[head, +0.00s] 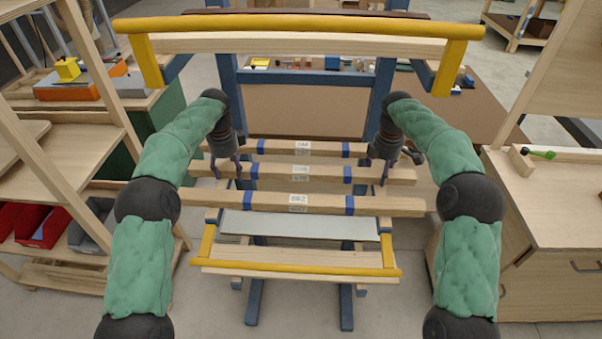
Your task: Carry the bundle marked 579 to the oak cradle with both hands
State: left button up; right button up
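Three long wooden bundles with blue bands and white labels lie across a blue-legged stand: a rear one (330,149), a middle one (325,174) and a front one (325,203). The label digits are too small to read surely, so I cannot tell which is 579. My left gripper (226,168) points down at the left part of the rear and middle bundles, fingers apart. My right gripper (380,168) is at their right part, fingers apart. I cannot tell whether either touches wood. I cannot tell which holder is the oak cradle.
A yellow-railed wooden frame (295,269) stands nearest me, with a grey panel (300,225) behind it. A higher yellow rail (300,24) spans the top. Shelving with red bins (40,225) stands left. A wooden cabinet (550,210) stands right. Floor is open at front.

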pick_arm(q)
jog(key=c, duration=0.5)
pick_arm(e)
jog(key=c, duration=0.5)
pick_arm(q)
jog(key=shift+r, duration=0.1)
pick_arm(e)
jog(key=shift+r, duration=0.1)
